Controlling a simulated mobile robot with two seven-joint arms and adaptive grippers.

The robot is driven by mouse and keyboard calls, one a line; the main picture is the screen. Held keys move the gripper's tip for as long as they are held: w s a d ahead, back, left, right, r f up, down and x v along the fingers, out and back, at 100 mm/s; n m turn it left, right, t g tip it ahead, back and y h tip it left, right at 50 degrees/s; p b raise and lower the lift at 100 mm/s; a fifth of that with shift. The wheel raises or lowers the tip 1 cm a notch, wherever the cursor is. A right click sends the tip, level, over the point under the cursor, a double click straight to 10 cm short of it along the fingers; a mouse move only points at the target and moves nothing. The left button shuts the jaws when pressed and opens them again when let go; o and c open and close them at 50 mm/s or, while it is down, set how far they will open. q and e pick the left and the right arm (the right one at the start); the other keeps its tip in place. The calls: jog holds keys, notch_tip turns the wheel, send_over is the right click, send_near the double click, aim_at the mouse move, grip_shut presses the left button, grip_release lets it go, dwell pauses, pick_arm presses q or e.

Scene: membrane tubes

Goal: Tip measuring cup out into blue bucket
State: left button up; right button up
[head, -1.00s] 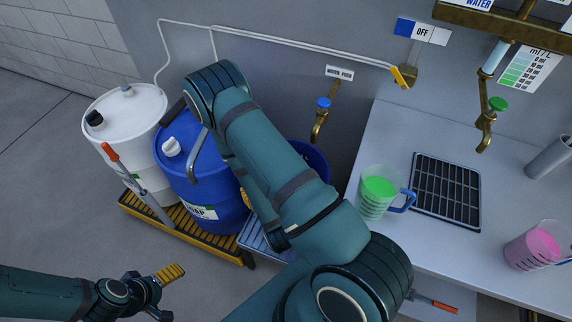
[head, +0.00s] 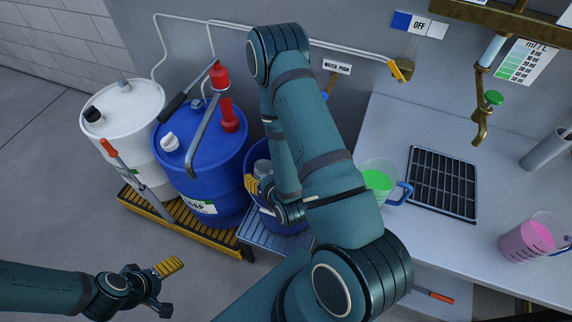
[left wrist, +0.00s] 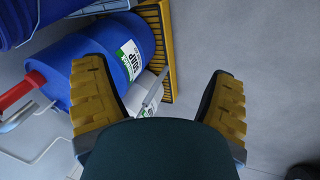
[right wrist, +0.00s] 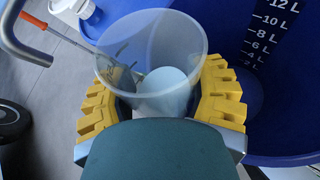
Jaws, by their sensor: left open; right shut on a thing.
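My right gripper (head: 262,178) is shut on a clear measuring cup (head: 263,164) at the left side of the blue bucket (head: 256,154). In the right wrist view the measuring cup (right wrist: 150,45) sits between the yellow fingers, with pale, whitish content at its bottom. The blue bucket (right wrist: 285,120) fills the right there, with a litre scale on its inner wall. I cannot tell the cup's exact tilt. My arm hides much of the bucket in the head view. My left gripper (head: 165,290) is open and empty above the floor; its spread fingers show in the left wrist view (left wrist: 160,75).
A blue soap drum (head: 225,165) with a red pump (head: 224,100) and a white drum (head: 130,110) stand left of the bucket on a yellow-edged pallet. On the counter are cups of green (head: 378,180) and pink liquid (head: 528,240) and a black grate (head: 443,183).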

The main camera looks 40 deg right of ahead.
jog(key=shift+w+d+f+m+y+b, duration=0.1)
jog(key=shift+d+f+m+y+b, duration=0.5)
jog(key=shift+b, duration=0.35)
jog(key=shift+w+d+m+g+y+b, duration=0.15)
jog(key=shift+d+m+g+y+b, duration=0.55)
jog(key=shift+b, duration=0.5)
jog(key=shift+a+r+y, duration=0.1)
jog(key=shift+r+y, duration=0.1)
jog(key=shift+y, duration=0.1)
pick_arm(q)
notch_tip(320, 180, down, 8)
jog(key=b, duration=0.4)
pick_arm(e)
jog(key=shift+a+r+m+y+p, duration=0.15)
jog(key=shift+m+y+p, duration=0.5)
jog(key=shift+y, duration=0.35)
jog(key=shift+r+m+p, duration=0.2)
jog(key=shift+m+p, duration=0.05)
jog(key=shift+p, duration=0.85)
pick_arm(q)
jog(key=r, duration=0.2)
jog(key=s+r, duration=0.1)
jog(key=shift+s+d+r+p, duration=0.1)
jog(key=shift+s+r+p, duration=0.05)
jog(key=shift+r+p, duration=0.2)
pick_arm(e)
jog(key=shift+f+y, duration=0.2)
jog(key=shift+y, duration=0.2)
pick_arm(q)
jog(key=shift+r, duration=0.1)
